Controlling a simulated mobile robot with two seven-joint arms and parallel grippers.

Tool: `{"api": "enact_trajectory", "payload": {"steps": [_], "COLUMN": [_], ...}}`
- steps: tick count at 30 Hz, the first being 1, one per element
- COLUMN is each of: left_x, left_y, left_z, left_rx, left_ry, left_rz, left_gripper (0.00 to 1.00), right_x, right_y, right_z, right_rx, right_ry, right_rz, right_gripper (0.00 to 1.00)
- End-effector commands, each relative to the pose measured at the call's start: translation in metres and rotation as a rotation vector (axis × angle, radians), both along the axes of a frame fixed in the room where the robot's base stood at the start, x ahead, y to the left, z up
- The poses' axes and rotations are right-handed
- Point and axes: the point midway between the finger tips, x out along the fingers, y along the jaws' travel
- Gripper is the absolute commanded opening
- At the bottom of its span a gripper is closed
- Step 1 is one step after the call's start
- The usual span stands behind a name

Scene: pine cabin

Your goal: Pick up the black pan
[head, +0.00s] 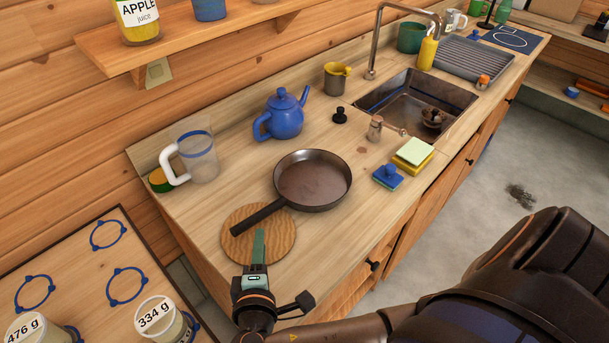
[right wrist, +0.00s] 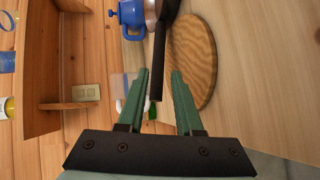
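The black pan (head: 313,180) sits on the wooden counter, its handle (head: 259,217) pointing to the lower left over a round wooden board (head: 285,236). My right gripper (head: 259,233) is at the handle's end, above the board. In the right wrist view my right gripper (right wrist: 160,73) is open, its green fingers apart. The dark pan handle (right wrist: 159,65) appears in the gap between them, with no clear contact. The round board (right wrist: 195,62) is beside and behind the right-hand finger in that view. My left gripper is not in view.
A blue teapot (head: 285,116) stands behind the pan, and a clear jug (head: 196,155) is to the left. Sponges (head: 413,153) and a small blue-topped item (head: 387,177) lie right of the pan. The sink (head: 414,100) is farther back. A shelf (head: 190,40) overhangs the back.

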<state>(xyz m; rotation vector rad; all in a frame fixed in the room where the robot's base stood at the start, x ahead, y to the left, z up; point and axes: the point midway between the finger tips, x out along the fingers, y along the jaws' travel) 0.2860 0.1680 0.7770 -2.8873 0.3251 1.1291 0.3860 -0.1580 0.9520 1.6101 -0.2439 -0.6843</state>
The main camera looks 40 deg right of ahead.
Motion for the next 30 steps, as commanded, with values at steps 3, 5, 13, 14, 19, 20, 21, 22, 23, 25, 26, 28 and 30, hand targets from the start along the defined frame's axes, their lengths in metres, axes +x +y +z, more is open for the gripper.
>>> {"api": "enact_trajectory", "payload": {"steps": [3,5,13,14,19,20,21,22,23,25,26,28,30], "left_x": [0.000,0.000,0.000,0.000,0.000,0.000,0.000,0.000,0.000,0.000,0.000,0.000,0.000], "left_y": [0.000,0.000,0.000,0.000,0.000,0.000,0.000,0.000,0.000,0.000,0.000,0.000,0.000], "left_z": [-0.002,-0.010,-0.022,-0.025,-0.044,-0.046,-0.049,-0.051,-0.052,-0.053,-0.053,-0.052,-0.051], "left_rx": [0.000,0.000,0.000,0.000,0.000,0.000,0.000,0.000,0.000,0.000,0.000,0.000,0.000], "left_ry": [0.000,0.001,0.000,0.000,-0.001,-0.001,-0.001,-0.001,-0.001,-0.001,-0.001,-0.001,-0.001], "left_rz": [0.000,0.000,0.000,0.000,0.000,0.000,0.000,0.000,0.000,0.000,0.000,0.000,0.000], "left_gripper": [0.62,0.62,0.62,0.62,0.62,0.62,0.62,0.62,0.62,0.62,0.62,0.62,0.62], "right_x": [0.020,0.028,0.046,0.048,0.068,0.071,0.075,0.077,0.079,0.082,0.083,0.083,0.083], "right_y": [-0.014,-0.018,-0.029,-0.031,-0.044,-0.046,-0.048,-0.050,-0.051,-0.053,-0.054,-0.054,-0.054], "right_z": [-0.006,-0.013,-0.017,-0.019,-0.025,-0.026,-0.028,-0.028,-0.028,-0.028,-0.028,-0.027,-0.027], "right_rx": [-0.007,-0.005,-0.003,-0.003,-0.004,-0.005,-0.005,-0.005,-0.005,-0.004,-0.004,-0.003,-0.003], "right_ry": [-0.004,-0.004,-0.004,-0.004,-0.006,-0.005,-0.004,-0.004,-0.004,-0.001,-0.001,0.000,-0.001], "right_rz": [0.000,0.000,0.002,0.002,0.003,0.002,0.003,0.003,0.003,0.003,0.003,0.003,0.004], "right_gripper": [0.34,0.34,0.34,0.34,0.34,0.34,0.34,0.34,0.34,0.34,0.34,0.34,0.34]}}
